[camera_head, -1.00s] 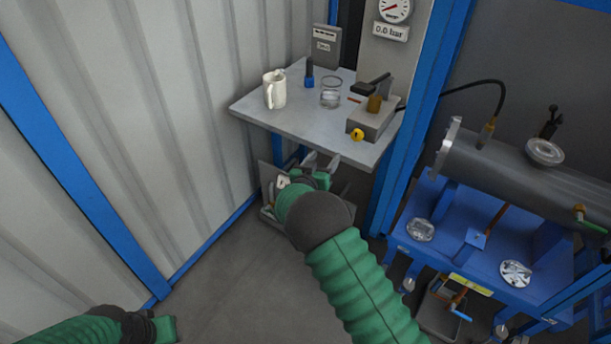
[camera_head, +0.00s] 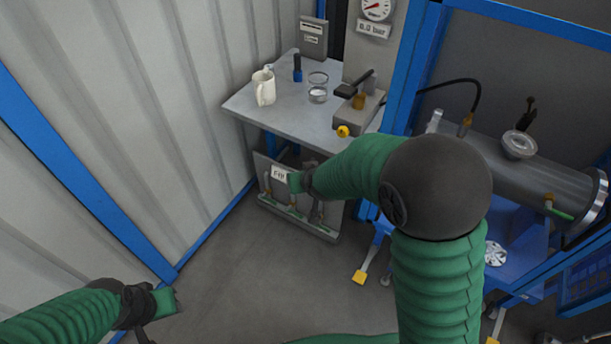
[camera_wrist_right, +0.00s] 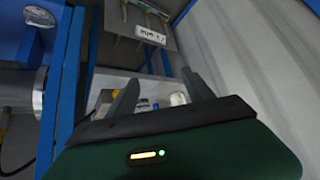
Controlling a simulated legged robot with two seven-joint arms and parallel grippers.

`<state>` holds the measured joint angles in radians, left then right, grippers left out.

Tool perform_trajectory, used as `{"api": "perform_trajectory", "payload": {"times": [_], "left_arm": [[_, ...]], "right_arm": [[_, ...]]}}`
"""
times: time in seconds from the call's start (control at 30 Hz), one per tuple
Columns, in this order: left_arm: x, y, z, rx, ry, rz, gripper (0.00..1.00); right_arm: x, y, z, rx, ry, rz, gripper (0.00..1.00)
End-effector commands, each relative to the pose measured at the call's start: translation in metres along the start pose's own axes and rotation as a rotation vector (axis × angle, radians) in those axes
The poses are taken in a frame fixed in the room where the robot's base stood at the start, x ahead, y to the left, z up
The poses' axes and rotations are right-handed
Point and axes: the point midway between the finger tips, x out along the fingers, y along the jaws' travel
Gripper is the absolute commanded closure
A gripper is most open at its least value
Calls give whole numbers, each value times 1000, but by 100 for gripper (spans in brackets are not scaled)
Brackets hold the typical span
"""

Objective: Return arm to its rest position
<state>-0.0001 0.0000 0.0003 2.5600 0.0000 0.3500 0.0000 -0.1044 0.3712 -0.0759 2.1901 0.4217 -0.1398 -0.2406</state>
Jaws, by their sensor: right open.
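My right arm comes up from the bottom right in the head view, bends at a dark elbow and reaches left. Its gripper (camera_head: 298,183) is in front of the grey panel below the table, partly hidden by its own wrist. In the right wrist view the gripper (camera_wrist_right: 160,88) shows two separated fingers with nothing held between them. My left gripper (camera_head: 168,300) is low at the left above the floor, and its fingers are not clear.
A labelled grey panel (camera_head: 268,205) stands below. A flanged metal shell (camera_head: 560,185) and blue frame are right. Floor (camera_head: 250,280) is clear.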

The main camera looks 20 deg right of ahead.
Motion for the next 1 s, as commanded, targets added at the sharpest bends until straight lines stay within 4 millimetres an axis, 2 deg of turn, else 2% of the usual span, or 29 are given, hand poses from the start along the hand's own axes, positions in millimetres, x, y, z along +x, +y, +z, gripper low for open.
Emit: {"api": "perform_trajectory", "payload": {"times": [0.03, 0.17, 0.67, 0.77, 0.9, 1.0], "left_arm": [[-5, 0, -1, 0, 0, 0, 64], [-7, 0, -2, 0, 0, 0, 64], [-7, 0, -2, 0, 0, 0, 64], [-7, 0, -2, 0, 0, 0, 64], [-7, 0, -2, 0, 0, 0, 64], [-7, 0, -2, 0, 0, 0, 64]], "right_arm": [[-9, -1, 1, -6, -15, -7, 40], [-16, -3, 10, -13, -44, -16, 40], [-20, -2, 15, -15, -60, -22, 40], [-44, 0, 46, -39, -148, -43, 40], [-96, 12, 118, -99, -346, -51, 40], [-121, 24, 154, -131, -444, -33, 40]]}}
